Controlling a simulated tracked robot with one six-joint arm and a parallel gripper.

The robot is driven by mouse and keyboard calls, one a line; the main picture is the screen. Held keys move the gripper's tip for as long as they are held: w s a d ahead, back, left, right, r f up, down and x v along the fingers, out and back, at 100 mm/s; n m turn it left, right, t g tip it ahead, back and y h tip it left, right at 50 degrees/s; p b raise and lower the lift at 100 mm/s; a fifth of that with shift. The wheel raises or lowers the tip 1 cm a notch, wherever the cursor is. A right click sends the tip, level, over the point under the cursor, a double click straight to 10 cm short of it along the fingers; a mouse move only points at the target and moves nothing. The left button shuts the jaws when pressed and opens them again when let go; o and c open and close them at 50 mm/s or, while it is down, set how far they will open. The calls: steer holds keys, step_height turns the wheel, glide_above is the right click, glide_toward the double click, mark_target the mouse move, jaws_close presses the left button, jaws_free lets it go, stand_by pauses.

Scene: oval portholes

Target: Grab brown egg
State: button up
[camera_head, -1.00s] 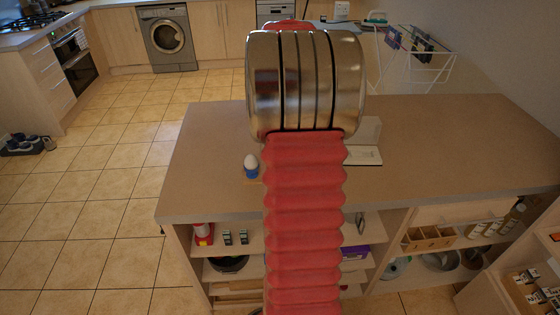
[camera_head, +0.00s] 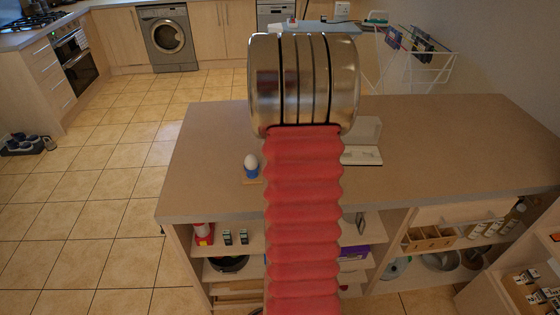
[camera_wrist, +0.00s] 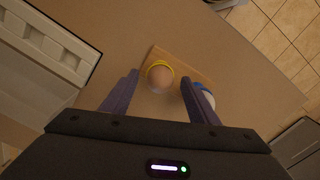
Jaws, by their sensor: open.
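The brown egg (camera_wrist: 160,80) sits in a yellow-rimmed cup (camera_wrist: 164,63) on a small wooden board (camera_wrist: 185,64) in the wrist view. My gripper (camera_wrist: 160,76) is open, with its dark fingers on either side of the brown egg in the picture. I cannot tell how far above it they are. The white egg (camera_wrist: 209,98) in a blue cup (camera_wrist: 201,86) is beside the right finger, which partly covers it. In the head view the white egg (camera_head: 251,160) shows left of my arm. My arm hides the brown egg and the gripper there.
The board stands on a brown countertop (camera_head: 430,140) with wide clear room to the right. A white object (camera_head: 362,155) lies just right of my arm. In the wrist view a white slotted object (camera_wrist: 50,45) is at the left. Shelves are under the counter.

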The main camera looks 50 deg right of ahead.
steer(key=shift+c, duration=0.2)
steer(key=c, duration=0.7)
step_height(320, 180, up, 10)
steer(key=shift+r, duration=0.1)
stand_by(0.6)
stand_by(0.4)
